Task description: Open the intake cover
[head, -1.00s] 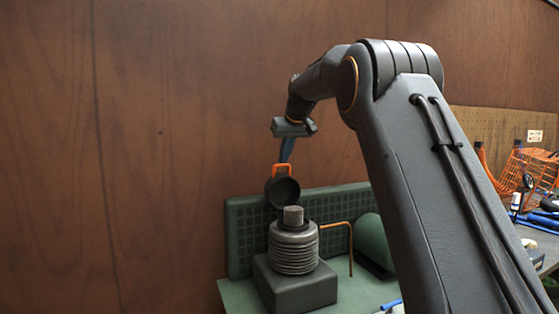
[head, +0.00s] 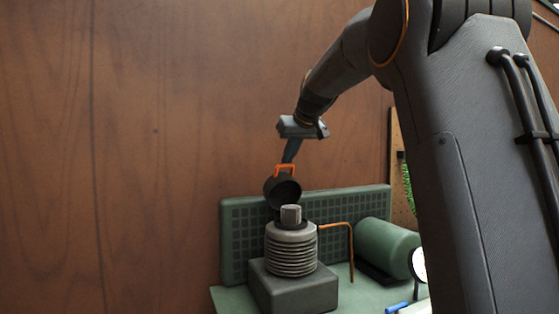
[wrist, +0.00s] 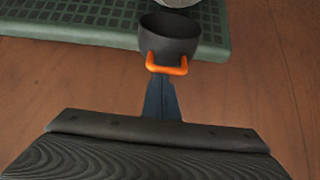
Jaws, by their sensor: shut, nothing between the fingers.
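The intake cover (head: 282,190) is a dark round cup with an orange handle (head: 285,168). It stands tipped up behind the grey intake stub (head: 290,215), and the stub's top is uncovered. In the wrist view the cover (wrist: 170,38) is at top centre with its hollow side visible, and its handle (wrist: 166,67) faces me. My gripper (head: 288,160) is shut and empty, its fingertips right at the handle. In the wrist view the shut fingers (wrist: 162,82) end just under the handle; I cannot tell whether they touch it.
The stub tops a ribbed grey cylinder (head: 290,250) on a dark block (head: 293,288). Behind is a green grid panel (head: 240,240). An orange pipe (head: 350,240) and a green tank (head: 388,248) stand to the right. A brown wall (head: 150,150) fills the background.

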